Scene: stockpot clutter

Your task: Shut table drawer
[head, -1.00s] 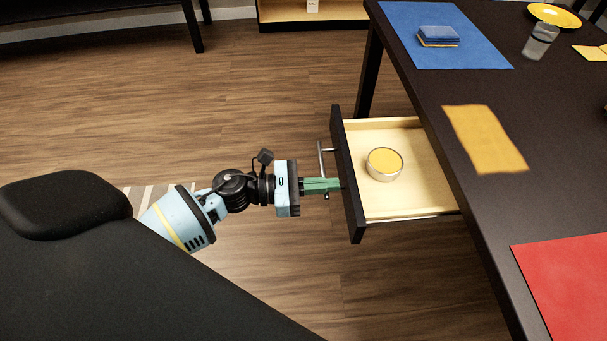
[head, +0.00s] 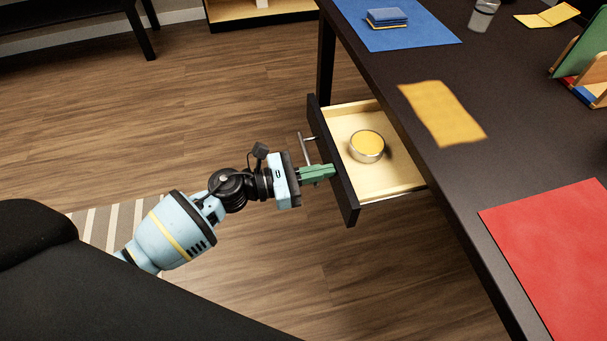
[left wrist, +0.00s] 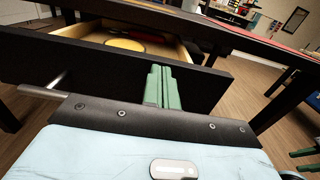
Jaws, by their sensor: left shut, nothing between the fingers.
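The table drawer (head: 385,178) stands open, pulled out from the dark table (head: 455,165). Its black front (head: 334,165) carries a metal bar handle (head: 305,146). A round metal tin with a yellow top (head: 367,147) sits inside it. My left gripper (head: 331,170) is shut and empty, its green fingertips at the drawer front, to the right of the handle's near end. In the left wrist view the green fingers (left wrist: 162,84) are together against or very near the black front (left wrist: 110,75); contact is not certain. The handle (left wrist: 45,90) is left of them.
On the tabletop lie a blue mat (head: 395,32) with a stack of blue pieces (head: 387,17), a yellow cloth (head: 441,112), a red mat (head: 560,250) and a glass (head: 483,14). The wooden floor (head: 190,120) left of the drawer is clear.

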